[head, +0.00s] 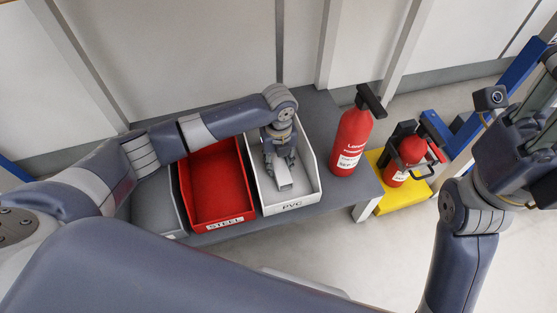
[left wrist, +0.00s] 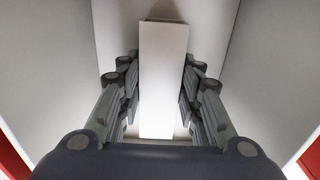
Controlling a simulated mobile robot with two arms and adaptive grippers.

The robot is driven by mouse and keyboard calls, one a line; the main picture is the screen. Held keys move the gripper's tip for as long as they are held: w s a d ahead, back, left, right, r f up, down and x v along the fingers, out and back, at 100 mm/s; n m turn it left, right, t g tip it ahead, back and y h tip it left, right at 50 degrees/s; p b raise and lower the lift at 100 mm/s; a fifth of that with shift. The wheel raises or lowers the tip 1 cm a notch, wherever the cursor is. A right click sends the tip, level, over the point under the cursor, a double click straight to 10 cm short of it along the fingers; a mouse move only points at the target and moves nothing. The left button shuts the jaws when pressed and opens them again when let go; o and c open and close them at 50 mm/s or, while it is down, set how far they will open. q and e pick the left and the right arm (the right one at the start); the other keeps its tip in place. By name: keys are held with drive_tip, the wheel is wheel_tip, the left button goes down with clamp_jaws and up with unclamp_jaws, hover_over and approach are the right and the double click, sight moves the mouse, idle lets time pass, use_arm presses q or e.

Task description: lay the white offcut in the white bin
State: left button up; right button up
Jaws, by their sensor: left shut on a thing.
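The white offcut (head: 283,178), a pale block, is inside the white bin (head: 312,160), which is labelled PVC and stands on the grey bench. My left gripper (head: 281,164) reaches down into this bin and is shut on the offcut. In the left wrist view the offcut (left wrist: 162,80) lies lengthwise between the fingers, with the bin's pale walls on both sides. I cannot tell whether the offcut touches the bin floor. My right gripper (head: 528,140) is at the right edge, away from the bins; its fingers do not show clearly.
A red bin (head: 207,224) labelled STEEL stands left of the white bin, and a grey bin (head: 160,220) is further left, partly hidden by my arm. A red extinguisher (head: 352,140) stands right of the white bin. Another extinguisher (head: 405,160) is by a yellow base (head: 392,203).

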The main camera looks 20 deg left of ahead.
use_arm(q)
drive_tip(key=shift+f, duration=0.4)
drive_tip(key=o, duration=1)
drive_tip(key=shift+o, duration=0.3)
